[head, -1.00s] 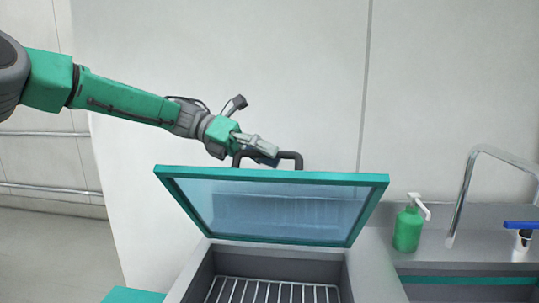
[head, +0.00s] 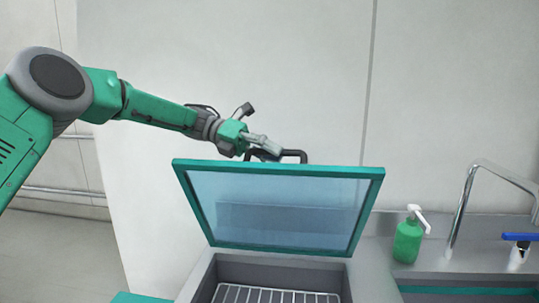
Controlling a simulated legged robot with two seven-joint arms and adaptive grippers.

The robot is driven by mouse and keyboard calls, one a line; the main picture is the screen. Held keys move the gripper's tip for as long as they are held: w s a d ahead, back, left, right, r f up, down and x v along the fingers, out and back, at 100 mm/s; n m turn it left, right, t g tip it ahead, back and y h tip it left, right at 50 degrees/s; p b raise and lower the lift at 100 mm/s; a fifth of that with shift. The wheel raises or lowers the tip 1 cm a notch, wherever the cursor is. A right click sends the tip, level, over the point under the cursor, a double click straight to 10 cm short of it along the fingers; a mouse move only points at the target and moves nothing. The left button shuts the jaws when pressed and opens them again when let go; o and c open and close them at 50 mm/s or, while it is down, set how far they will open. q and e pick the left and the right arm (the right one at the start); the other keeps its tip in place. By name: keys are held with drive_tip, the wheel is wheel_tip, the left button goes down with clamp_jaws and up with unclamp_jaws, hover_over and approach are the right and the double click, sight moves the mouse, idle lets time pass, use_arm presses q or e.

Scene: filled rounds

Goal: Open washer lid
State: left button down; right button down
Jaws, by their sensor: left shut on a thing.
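The washer lid (head: 280,246) has a teal frame and a clear pane. It stands raised and tilted up from the washer (head: 200,278), whose inside with a wire rack (head: 270,294) shows below it. A dark handle (head: 304,155) sticks up from the lid's top edge. My left gripper (head: 268,152) is at the left part of this handle and shut on it; its fingertips are partly hidden. My right gripper is not in view.
A green soap bottle (head: 407,243) with a white pump stands right of the lid on the grey counter. A curved metal tap (head: 464,205), a blue lever (head: 519,237) and a sink lie further right. A pale wall is behind.

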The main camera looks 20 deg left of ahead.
use_arm(q)
drive_tip(key=w, duration=0.1)
drive_tip(key=w+p, duration=0.1)
drive_tip(key=w, duration=0.1)
drive_tip(key=shift+a+r+n+p, duration=0.25)
drive_tip(key=shift+a+n+p, duration=0.05)
drive_tip(key=shift+a+n, duration=0.1)
drive_tip(key=c, duration=1.5)
unclamp_jaws()
drive_tip(key=shift+c, duration=0.2)
drive_tip(key=shift+w+d, duration=0.15)
drive_tip(key=shift+w, duration=0.15)
drive_tip(key=v, duration=0.7)
drive_tip(key=shift+w+a, duration=0.25)
drive_tip(key=shift+a, duration=0.05)
drive_tip(key=shift+f, duration=0.1)
